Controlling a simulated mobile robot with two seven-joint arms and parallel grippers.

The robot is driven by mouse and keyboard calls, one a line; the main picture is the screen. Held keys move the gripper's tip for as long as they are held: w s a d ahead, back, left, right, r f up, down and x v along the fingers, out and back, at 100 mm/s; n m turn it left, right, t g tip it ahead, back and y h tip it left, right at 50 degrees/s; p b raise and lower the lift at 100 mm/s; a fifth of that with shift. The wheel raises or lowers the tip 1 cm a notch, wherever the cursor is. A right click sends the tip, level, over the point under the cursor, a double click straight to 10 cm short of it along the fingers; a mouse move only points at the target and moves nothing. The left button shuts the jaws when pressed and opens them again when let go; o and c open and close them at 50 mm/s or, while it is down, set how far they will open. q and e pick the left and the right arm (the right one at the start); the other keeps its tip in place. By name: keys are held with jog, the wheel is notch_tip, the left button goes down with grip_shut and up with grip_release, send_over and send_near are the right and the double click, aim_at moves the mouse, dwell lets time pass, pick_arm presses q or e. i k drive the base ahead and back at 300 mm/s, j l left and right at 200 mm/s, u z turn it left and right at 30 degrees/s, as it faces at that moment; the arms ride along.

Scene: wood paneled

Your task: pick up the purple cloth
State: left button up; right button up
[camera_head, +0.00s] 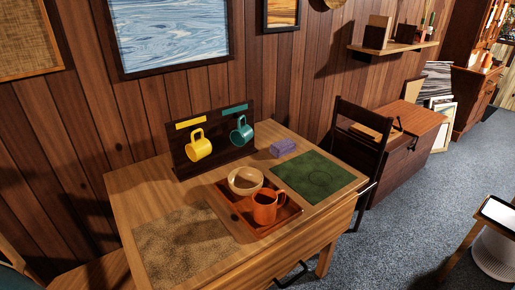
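The purple cloth (283,147) is a small folded block on the wooden table (127,193), near its back edge. It lies just right of the mug rack (179,165) and behind the green mat (318,178). Nothing covers it in the head view. Neither my left nor my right gripper is in the picture.
A yellow mug (199,147) and a teal mug (241,133) hang on the rack. A red-brown tray (285,215) holds a bowl (245,180) and an orange mug (266,207). A dark chair (352,127) stands at the table's right end. Blue-grey carpet (420,200) is open to the right.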

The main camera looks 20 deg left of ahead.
aim_at(279, 149)
jog(key=i+l+u, duration=0.25)
jog(key=u, duration=0.15)
jog(key=i+l+u, duration=0.25)
jog(key=l+u, duration=0.15)
jog(key=i+l+u, duration=0.1)
jog(key=l, duration=0.25)
jog(key=i+l+u, duration=0.1)
jog(key=l, duration=0.25)
jog(key=i+l+u, duration=0.1)
jog(key=l, duration=0.25)
jog(key=i+l, duration=0.15)
jog(key=l, duration=0.25)
jog(key=i+l, duration=0.15)
jog(key=l, duration=0.25)
jog(key=i+l, duration=0.1)
jog(key=l, duration=0.35)
jog(key=i+l+u, duration=0.1)
jog(key=l, duration=0.3)
jog(key=i+l, duration=0.2)
jog(key=l, duration=0.2)
